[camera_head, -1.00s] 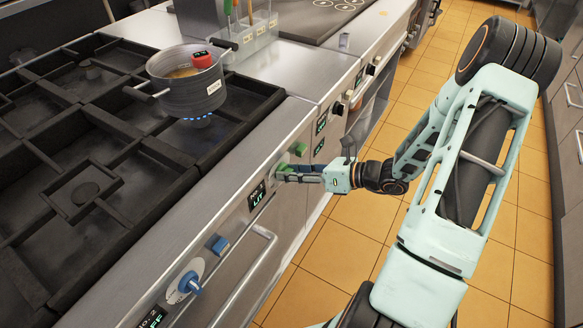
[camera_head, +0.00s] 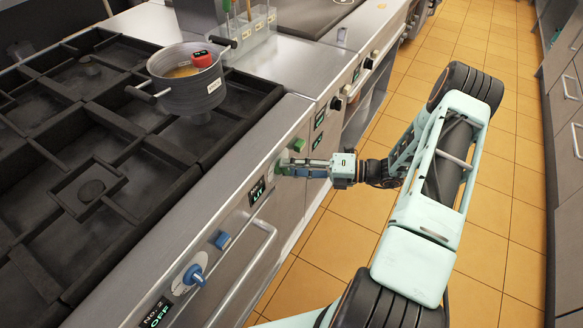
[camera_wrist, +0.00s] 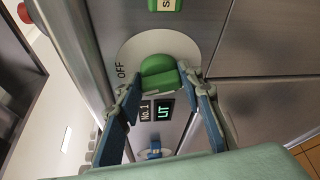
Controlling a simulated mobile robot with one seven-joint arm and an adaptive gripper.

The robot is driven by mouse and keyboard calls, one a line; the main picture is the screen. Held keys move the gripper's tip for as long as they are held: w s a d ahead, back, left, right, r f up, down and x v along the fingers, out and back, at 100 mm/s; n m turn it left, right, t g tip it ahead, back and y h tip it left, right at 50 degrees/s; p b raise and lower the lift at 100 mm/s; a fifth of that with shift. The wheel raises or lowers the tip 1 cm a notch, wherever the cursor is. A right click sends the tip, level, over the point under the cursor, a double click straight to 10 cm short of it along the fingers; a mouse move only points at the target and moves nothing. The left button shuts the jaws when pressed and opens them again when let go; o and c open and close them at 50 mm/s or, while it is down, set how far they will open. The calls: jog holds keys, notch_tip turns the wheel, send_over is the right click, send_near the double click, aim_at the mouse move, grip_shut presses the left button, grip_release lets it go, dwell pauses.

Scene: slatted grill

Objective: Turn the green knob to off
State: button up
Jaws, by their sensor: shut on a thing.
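The green knob (camera_wrist: 158,73) is on a pale round dial on the stove's front panel. "OFF" is printed on the dial's left side in the wrist view. My gripper (camera_wrist: 160,85) is shut on the knob, with one blue-padded finger on each side of it. In the head view my gripper (camera_head: 287,166) reaches the front panel from the right and hides most of the knob. A small display (camera_wrist: 157,110) beside the knob reads "No.1" and appears to read "LIT".
A green button (camera_wrist: 165,4) is just beyond the knob. A grey pot (camera_head: 187,88) with a red timer stands on the burner grates (camera_head: 60,150). A blue knob (camera_head: 194,275) and an oven handle (camera_head: 245,270) are nearer on the front. The tiled floor aisle is clear.

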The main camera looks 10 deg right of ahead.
jog(key=shift+f+m+y+b, duration=0.2)
jog(key=shift+m+y+b, duration=0.35)
jog(key=shift+m, duration=0.85)
jog(key=o, duration=1.2)
jog(key=shift+c, duration=0.2)
jog(key=v, duration=1.2)
